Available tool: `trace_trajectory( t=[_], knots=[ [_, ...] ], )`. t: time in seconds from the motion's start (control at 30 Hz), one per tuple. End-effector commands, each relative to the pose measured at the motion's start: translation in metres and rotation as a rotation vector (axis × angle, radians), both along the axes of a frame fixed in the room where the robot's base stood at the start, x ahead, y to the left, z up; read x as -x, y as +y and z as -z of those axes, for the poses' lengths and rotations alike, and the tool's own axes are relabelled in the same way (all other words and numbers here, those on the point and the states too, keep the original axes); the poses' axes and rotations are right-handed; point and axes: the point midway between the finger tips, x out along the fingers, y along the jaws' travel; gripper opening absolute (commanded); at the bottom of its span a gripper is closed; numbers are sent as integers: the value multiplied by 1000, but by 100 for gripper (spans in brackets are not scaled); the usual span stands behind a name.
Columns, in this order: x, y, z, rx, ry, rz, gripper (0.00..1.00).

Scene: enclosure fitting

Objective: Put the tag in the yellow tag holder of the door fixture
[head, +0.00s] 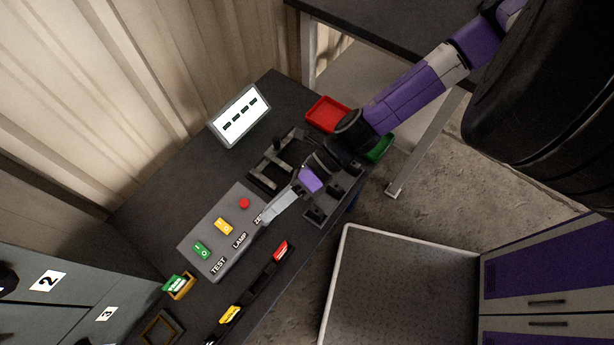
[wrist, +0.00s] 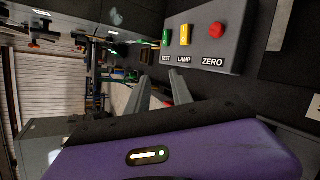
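My gripper (head: 270,214) reaches from the upper right over the right end of the grey button panel. In the wrist view its two grey fingers (wrist: 159,80) stand apart with nothing seen between them. A dark rail along the table's front edge carries a red piece (head: 281,249) and a yellow piece (head: 230,315), apart from my gripper. A green piece (head: 175,283) sits at a small yellow-orange holder (head: 184,289) by the panel's lower left corner. I cannot tell which piece is the task's tag, or whether this holder belongs to the door fixture.
The grey panel (head: 212,262) has green, yellow and red buttons labelled TEST, LAMP and ZERO. A lit screen (head: 240,115), a red tray (head: 327,113), a green tray (head: 380,148) and black fixtures (head: 268,180) share the dark table. Numbered grey cabinets (head: 75,300) stand lower left.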

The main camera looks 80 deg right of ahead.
Motion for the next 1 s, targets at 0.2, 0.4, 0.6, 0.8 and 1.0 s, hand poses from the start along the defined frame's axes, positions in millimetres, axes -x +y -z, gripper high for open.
trace_trajectory(
  t=[0.2, 0.4, 0.6, 0.8, 1.0],
  knots=[
    [64, -1, -20, -359, 297, 421, 27],
    [100, 16, -48, -761, 515, 777, 27],
    [112, 36, -86, -1241, 668, 1080, 27],
    [107, 46, -124, -1715, 741, 1260, 27],
    [101, 47, -145, -1972, 759, 1311, 27]
  ],
)
